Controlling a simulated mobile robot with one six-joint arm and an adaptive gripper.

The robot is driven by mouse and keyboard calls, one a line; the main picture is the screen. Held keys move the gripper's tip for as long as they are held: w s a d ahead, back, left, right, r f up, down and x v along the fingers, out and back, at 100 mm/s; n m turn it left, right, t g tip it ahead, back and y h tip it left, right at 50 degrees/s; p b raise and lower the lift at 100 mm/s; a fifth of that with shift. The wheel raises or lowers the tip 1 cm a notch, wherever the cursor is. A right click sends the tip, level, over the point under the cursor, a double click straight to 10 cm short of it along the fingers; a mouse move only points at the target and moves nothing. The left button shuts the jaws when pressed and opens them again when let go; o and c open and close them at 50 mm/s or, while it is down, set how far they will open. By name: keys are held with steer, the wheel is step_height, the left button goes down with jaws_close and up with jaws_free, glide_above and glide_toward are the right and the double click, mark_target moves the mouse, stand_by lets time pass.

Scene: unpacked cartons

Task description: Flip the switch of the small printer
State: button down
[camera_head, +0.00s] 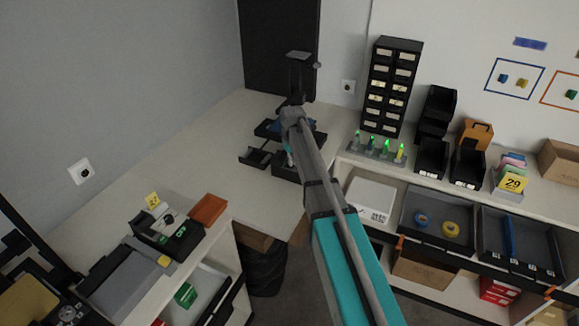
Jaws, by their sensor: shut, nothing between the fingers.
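A small black machine, which looks like the small printer (299,68), stands on the far end of the light table by the dark panel. It has an upright column with a flat top and dark tray-like parts low down. Its switch cannot be made out. My gripper (290,160) is small and partly hidden below the wrist, close to the machine's low dark parts. It is shut and empty. I cannot tell whether it touches anything.
A black drawer cabinet (391,86) and a strip with green lights (378,149) stand to the right. Black bins (433,159) line the shelf. A black device (167,238) and an orange tray (208,209) sit at the left.

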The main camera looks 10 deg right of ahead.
steer(key=shift+f+b, duration=0.4)
stand_by(0.3)
steer(key=shift+r, duration=0.2)
steer(key=shift+r+p, duration=3.35)
steer(key=shift+p, duration=0.2)
steer(key=s+f+m+b, duration=0.1)
steer(key=s+m, duration=0.3)
steer(key=s, duration=2.5)
steer(key=shift+f+m+b, duration=0.35)
steer(key=shift+m, duration=0.05)
